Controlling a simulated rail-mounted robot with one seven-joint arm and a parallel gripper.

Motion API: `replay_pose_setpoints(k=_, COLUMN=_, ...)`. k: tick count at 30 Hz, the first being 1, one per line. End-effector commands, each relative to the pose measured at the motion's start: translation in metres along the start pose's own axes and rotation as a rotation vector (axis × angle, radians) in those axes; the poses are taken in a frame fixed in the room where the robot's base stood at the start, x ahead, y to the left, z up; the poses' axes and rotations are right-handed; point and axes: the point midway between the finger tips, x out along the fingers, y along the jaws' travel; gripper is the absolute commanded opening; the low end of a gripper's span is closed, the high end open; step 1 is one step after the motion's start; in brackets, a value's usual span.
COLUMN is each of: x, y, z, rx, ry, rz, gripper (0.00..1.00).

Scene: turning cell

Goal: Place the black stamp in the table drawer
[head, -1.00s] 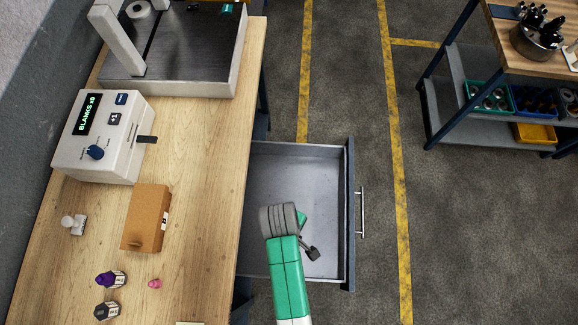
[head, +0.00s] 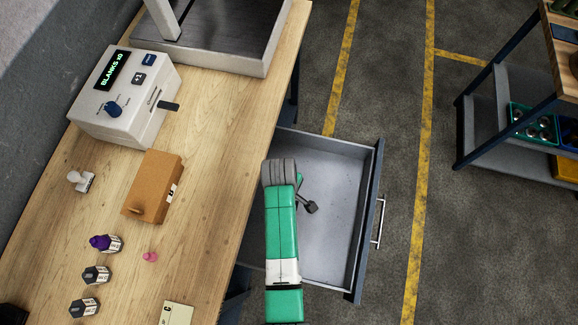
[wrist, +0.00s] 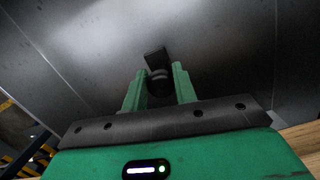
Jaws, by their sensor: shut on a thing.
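The black stamp (head: 311,206) shows just right of my arm's end in the head view, over the open table drawer (head: 340,160). In the wrist view, the stamp (wrist: 156,58) sits between the two green fingers of my gripper (wrist: 160,78), which are shut on its handle. Its dark square end points away from the gripper into the drawer. I cannot tell whether the stamp touches the drawer floor. The drawer is pulled out to the right of the wooden table, and no other object shows in its visible part. My arm hides part of it.
On the table (head: 215,170) are a white counter box (head: 125,100), a brown box (head: 153,186), a white-handled stamp (head: 81,180), a purple-topped bottle (head: 105,243), dark-capped bottles (head: 96,275) and a small pink item (head: 150,257). A shelf cart (head: 490,120) stands right, beyond clear floor.

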Motion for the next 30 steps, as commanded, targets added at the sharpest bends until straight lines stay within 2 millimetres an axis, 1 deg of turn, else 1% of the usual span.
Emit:
replay_pose_setpoints(k=1, x=0.001, y=0.004, z=-0.002, rx=0.000, ry=0.000, rz=0.000, gripper=0.13)
replay_pose_setpoints(k=5, x=0.001, y=0.006, z=-0.004, rx=0.001, ry=0.000, rz=-0.001, gripper=0.13)
replay_pose_setpoints(k=7, x=0.001, y=0.015, z=-0.010, rx=0.000, ry=0.000, rz=0.000, gripper=0.13)
replay_pose_setpoints(k=9, x=0.019, y=0.012, z=-0.010, rx=0.001, ry=-0.001, rz=-0.004, gripper=0.13)
replay_pose_setpoints(k=13, x=0.035, y=0.011, z=-0.012, rx=0.001, ry=-0.001, rz=-0.003, gripper=0.13)
replay_pose_setpoints(k=21, x=0.035, y=0.011, z=-0.012, rx=0.001, ry=0.000, rz=-0.001, gripper=0.13)
replay_pose_setpoints(k=24, x=0.039, y=0.011, z=-0.013, rx=0.001, ry=0.000, rz=-0.001, gripper=0.13)
replay_pose_setpoints(k=25, x=0.038, y=0.011, z=-0.013, rx=0.001, ry=0.000, rz=-0.001, gripper=0.32)
replay_pose_setpoints(k=27, x=0.038, y=0.011, z=-0.012, rx=0.001, ry=0.000, rz=-0.001, gripper=0.46)
replay_pose_setpoints(k=28, x=0.038, y=0.011, z=-0.012, rx=0.001, ry=0.000, rz=-0.001, gripper=0.50)
replay_pose_setpoints(k=30, x=0.038, y=0.011, z=-0.012, rx=0.001, ry=0.000, rz=-0.001, gripper=0.50)
